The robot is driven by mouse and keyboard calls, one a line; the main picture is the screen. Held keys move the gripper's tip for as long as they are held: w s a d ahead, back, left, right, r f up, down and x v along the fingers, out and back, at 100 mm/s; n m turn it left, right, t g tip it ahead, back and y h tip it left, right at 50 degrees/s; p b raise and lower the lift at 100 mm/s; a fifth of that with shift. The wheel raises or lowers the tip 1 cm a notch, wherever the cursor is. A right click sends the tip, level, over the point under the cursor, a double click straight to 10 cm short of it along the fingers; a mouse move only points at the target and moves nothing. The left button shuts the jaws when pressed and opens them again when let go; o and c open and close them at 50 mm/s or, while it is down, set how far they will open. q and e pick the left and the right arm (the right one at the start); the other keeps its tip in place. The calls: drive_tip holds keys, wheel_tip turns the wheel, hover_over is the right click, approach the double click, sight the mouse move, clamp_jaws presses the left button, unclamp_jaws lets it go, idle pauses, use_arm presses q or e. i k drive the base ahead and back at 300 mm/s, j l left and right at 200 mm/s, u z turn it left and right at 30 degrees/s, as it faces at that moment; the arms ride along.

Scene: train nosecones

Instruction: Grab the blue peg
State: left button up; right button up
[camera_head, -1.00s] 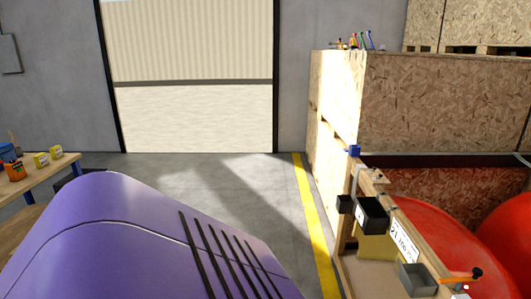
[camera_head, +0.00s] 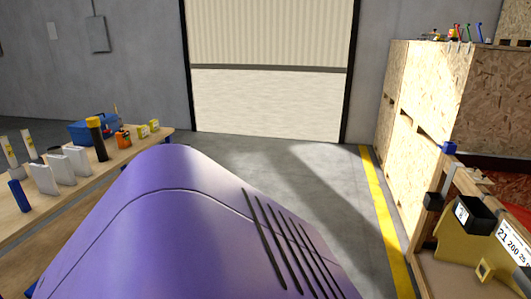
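A small dark-blue upright cylinder (camera_head: 19,196), which may be the blue peg, stands on the wooden table (camera_head: 70,202) at the far left. It is close to the picture's left edge, beside several white blocks (camera_head: 60,168). A small blue piece (camera_head: 449,147) also sits on the upper corner of the wooden rack at the right; I cannot tell what it is. Neither of my grippers is in view.
A large purple nosecone (camera_head: 165,235) fills the lower middle, between the table and the wooden rack (camera_head: 448,195). The table also holds a blue toolbox (camera_head: 92,130) and a black-and-yellow cylinder (camera_head: 97,140). Clear grey floor (camera_head: 290,170) lies behind the nosecone.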

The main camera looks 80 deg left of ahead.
sight(15, 185)
drive_tip(key=k+u, duration=0.15)
drive_tip(key=u, duration=4.1)
drive_tip(key=i+l, duration=0.2)
drive_tip(key=i, duration=0.3)
drive_tip(key=i+l, duration=0.15)
drive_tip(key=i, duration=0.4)
drive_tip(key=i+l+z, duration=0.1)
drive_tip(key=i, duration=0.4)
drive_tip(key=l, duration=0.1)
